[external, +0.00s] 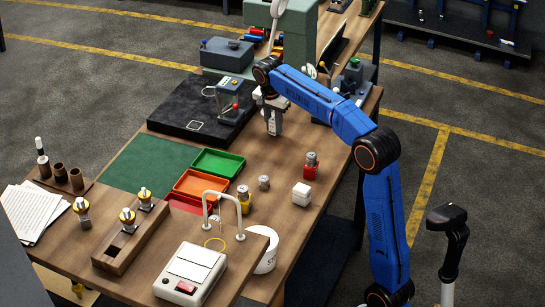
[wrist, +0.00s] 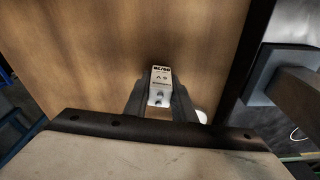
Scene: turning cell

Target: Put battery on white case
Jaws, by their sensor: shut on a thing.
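My gripper (external: 273,128) hangs from the blue arm above the wooden bench, left of the arm's elbow. In the wrist view its two dark fingers are shut on the battery (wrist: 160,84), a small pale block with dark lettering and round marks on its near end. In the external view the battery is too small to tell apart from the fingers. A small white box-like case (external: 301,195) stands on the bench nearer the camera and slightly right of the gripper. A larger white case with a red switch (external: 190,272) stands at the front of the bench.
A red-bodied part (external: 311,166) and a small metal cylinder (external: 264,183) stand near the small white case. Green (external: 218,162) and orange (external: 200,186) trays lie to the left. Bare bench surrounds the small case.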

